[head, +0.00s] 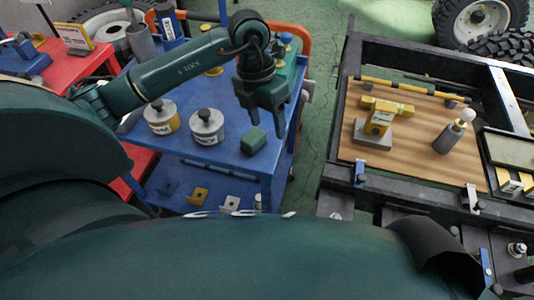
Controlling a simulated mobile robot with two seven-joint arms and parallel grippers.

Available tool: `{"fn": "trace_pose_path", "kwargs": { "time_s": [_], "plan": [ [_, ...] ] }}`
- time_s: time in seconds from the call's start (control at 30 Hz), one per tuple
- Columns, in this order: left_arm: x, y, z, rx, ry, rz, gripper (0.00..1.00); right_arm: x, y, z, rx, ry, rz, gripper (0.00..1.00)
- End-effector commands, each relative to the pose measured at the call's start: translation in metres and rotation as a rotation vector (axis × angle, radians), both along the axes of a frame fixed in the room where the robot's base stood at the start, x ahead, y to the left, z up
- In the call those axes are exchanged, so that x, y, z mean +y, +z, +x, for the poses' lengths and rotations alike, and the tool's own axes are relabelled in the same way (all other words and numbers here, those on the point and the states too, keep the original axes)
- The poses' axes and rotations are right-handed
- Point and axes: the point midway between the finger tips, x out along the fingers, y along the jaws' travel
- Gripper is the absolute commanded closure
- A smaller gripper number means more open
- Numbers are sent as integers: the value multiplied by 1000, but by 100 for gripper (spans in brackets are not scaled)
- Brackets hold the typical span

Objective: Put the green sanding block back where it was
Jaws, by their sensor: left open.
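The green sanding block (253,141) lies on the blue cart top (228,172), close to its front right corner. My left gripper (266,132) reaches in over the cart from the left. It is open and points down, with its fingers just above and behind the block in the picture. Nothing shows between the fingers. Whether a finger touches the block I cannot tell. My right gripper is not in view.
Two lidded cans, one yellow (161,117) and one grey (207,127), stand left of the block. A wooden board (410,160) on the black chassis frame (330,165) holds a yellow tool (380,118) and a grey cylinder (452,134). Green floor separates cart and frame.

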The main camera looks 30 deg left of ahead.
Motion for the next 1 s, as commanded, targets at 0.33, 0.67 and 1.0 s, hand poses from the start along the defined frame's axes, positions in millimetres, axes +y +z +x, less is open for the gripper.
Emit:
{"fn": "trace_pose_path", "kwargs": {
  "time_s": [0.33, 0.67, 1.0],
  "plan": [
    [-203, 65, -75, 261, 294, -1447, 42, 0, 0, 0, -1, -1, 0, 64],
    [-111, -27, -34, 509, 1864, -1806, 42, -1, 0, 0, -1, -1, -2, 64],
    [-90, -136, -110, 735, 2566, -1358, 42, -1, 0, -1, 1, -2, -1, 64]
  ]
}}
